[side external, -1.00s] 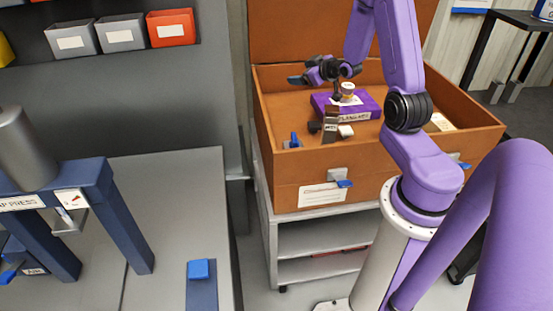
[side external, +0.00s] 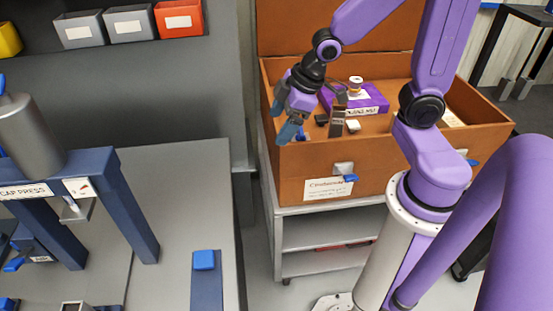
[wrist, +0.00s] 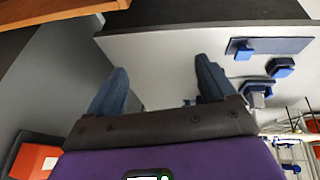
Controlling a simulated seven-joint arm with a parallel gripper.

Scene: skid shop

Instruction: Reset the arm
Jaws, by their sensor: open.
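My gripper (side external: 287,132) is at the front left corner of the brown crate (side external: 400,172), tilted down, with its dark blue fingers near the crate's front wall. In the wrist view my gripper (wrist: 160,82) shows its two fingers spread apart with nothing between them. They point toward a pale grey bench surface (wrist: 165,60). Whether the fingers touch the crate wall cannot be told.
Inside the crate lie a purple box (side external: 372,103) with a small jar (side external: 355,83) on it, and small dark and white parts. A blue cap press (side external: 125,195) stands on the bench (side external: 175,200) at left. Bins (side external: 178,20) sit on a shelf above.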

